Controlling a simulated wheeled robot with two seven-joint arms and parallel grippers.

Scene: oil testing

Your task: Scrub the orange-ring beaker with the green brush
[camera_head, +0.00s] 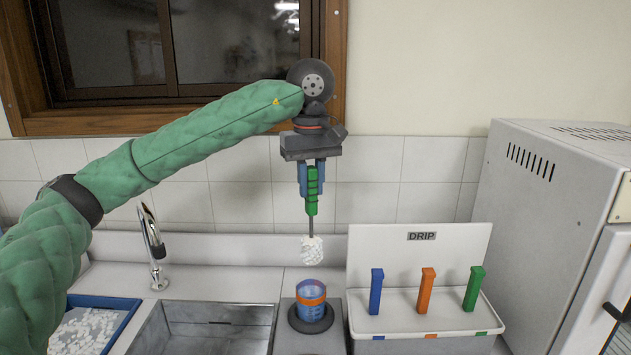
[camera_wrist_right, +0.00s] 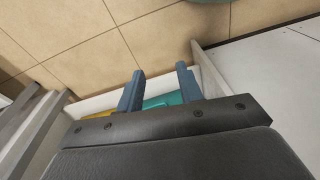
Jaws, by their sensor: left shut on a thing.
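My left gripper (camera_head: 311,178) points down and is shut on the green handle of a brush (camera_head: 312,206). The brush hangs upright, with its white bristle head (camera_head: 312,251) at the bottom. The orange-ring beaker (camera_head: 311,303), blue with an orange band, stands on a dark round base (camera_head: 297,321) directly below. The bristles appear a little above the beaker's rim, apart from it. My right gripper (camera_wrist_right: 158,90) shows only in the right wrist view, its two blue-grey fingers spread apart with nothing visibly held.
A white DRIP rack (camera_head: 420,250) at right holds upright blue (camera_head: 376,291), orange (camera_head: 425,290) and green (camera_head: 473,288) pieces. A sink (camera_head: 215,325), faucet (camera_head: 152,245) and blue tray (camera_head: 125,318) are left. A grey cabinet (camera_head: 545,215) stands right. Teal (camera_wrist_right: 165,100) and yellow items lie near my right fingers.

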